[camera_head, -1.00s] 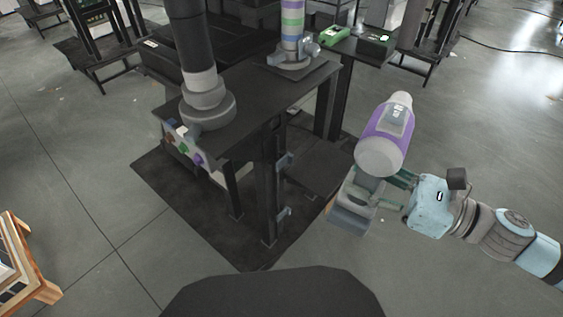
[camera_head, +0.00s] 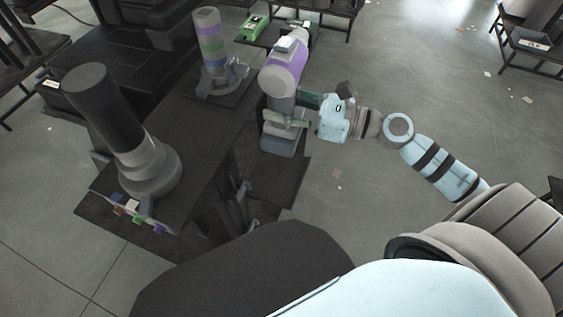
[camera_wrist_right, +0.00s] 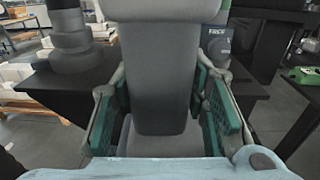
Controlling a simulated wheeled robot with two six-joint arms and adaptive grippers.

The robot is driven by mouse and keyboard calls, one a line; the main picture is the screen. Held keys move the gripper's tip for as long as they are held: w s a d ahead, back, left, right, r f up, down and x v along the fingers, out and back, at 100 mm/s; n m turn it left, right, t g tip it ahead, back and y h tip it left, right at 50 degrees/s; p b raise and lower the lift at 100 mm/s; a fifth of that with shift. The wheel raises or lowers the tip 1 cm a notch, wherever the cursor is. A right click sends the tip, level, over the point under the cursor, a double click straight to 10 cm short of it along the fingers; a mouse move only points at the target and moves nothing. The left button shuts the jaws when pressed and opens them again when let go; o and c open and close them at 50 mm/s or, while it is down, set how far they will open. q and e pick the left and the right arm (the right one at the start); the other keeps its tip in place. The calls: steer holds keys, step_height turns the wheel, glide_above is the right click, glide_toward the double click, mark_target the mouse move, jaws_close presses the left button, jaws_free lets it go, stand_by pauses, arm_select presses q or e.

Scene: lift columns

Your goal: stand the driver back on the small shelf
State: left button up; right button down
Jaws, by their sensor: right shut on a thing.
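The driver (camera_head: 285,68), grey with a purple band, is upright in my right gripper (camera_head: 288,108) in the head view. Its grey foot (camera_head: 279,143) hangs below the fingers. In the right wrist view the green-padded fingers (camera_wrist_right: 160,105) are shut on the driver's grey handle (camera_wrist_right: 160,75). A small dark shelf (camera_head: 246,41) with green things on it is behind the driver, at the top of the head view. Another low dark plate (camera_head: 288,182) lies below the driver. I cannot tell which one is the task's shelf. My left gripper is out of view.
A dark bench (camera_head: 195,120) stands left of the driver. On it are a thick column with a black upper part (camera_head: 100,110) and a striped column (camera_head: 210,50). A green box (camera_head: 254,25) is on the back shelf. Open floor (camera_head: 350,200) lies to the right.

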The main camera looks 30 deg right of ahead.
steer(key=w, duration=0.1)
steer(key=w+f, duration=0.1)
steer(key=shift+w+a+m+h, duration=0.1)
steer(key=shift+w+m+h, duration=0.2)
steer(key=shift+w+h, duration=0.1)
step_height(320, 180, down, 6)
steer(key=b, duration=0.2)
steer(key=shift+r+b, duration=0.15)
steer(key=shift+b, duration=0.25)
arm_select(q)
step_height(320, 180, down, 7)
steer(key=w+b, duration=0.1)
steer(key=b, duration=0.4)
arm_select(e)
step_height(320, 180, down, 14)
steer(key=shift+s+r, duration=0.2)
steer(key=shift+r, duration=0.05)
arm_select(q)
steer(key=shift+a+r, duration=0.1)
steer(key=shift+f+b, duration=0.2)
steer(key=shift+b, duration=0.2)
arm_select(e)
steer(key=shift+f, duration=0.2)
steer(key=c, duration=0.9)
jaws_free()
steer(key=shift+c, duration=0.2)
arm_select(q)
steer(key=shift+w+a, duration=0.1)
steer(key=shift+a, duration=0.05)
